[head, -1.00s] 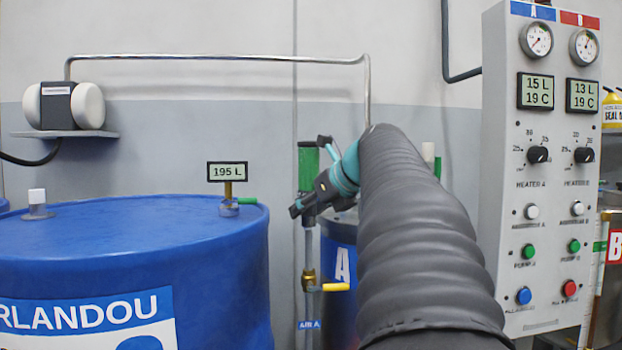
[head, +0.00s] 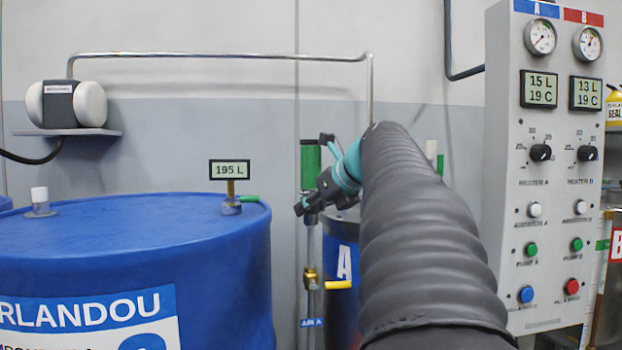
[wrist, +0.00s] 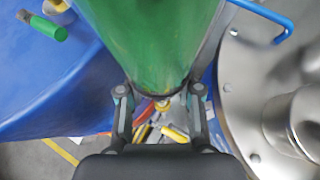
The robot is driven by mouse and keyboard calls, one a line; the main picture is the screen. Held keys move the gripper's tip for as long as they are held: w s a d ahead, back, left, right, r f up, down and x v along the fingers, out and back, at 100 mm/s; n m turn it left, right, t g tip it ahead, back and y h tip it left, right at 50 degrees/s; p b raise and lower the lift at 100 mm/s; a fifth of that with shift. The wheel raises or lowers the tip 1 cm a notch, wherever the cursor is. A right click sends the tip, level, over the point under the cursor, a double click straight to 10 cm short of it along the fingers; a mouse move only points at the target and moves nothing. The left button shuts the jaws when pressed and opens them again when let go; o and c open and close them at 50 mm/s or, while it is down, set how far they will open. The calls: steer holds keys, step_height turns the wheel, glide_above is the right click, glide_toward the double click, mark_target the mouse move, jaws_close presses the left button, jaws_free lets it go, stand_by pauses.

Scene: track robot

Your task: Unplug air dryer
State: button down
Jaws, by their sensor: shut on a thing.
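The air dryer is a green upright cylinder (head: 311,165) in the middle of the head view, above a vertical clear pipe. In the wrist view it is a large green body (wrist: 152,40) that fills the top centre. My gripper (head: 308,203) comes in from the right at the dryer's lower end. In the wrist view my gripper (wrist: 160,92) has one finger on each side of the dryer's dark lower rim and is shut on it. The joint directly under the dryer is mostly hidden by my gripper.
A brass valve with a yellow handle (head: 338,285) is on the pipe below. A blue drum (head: 130,235) stands left, and a blue tank marked A (head: 342,262) stands behind my arm. A control panel (head: 545,190) stands right. A metal lid (wrist: 240,90) is close on the wrist view's right.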

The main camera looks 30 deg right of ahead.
mark_target(311, 182)
steer(key=shift+w+r+p, duration=0.15)
steer(key=shift+r+p, duration=0.2)
steer(key=shift+r, duration=0.15)
steer(key=shift+r, duration=0.55)
steer(key=shift+r+p, duration=0.35)
steer(key=shift+r, duration=0.05)
steer(key=shift+r, duration=0.1)
steer(key=shift+r, duration=0.85)
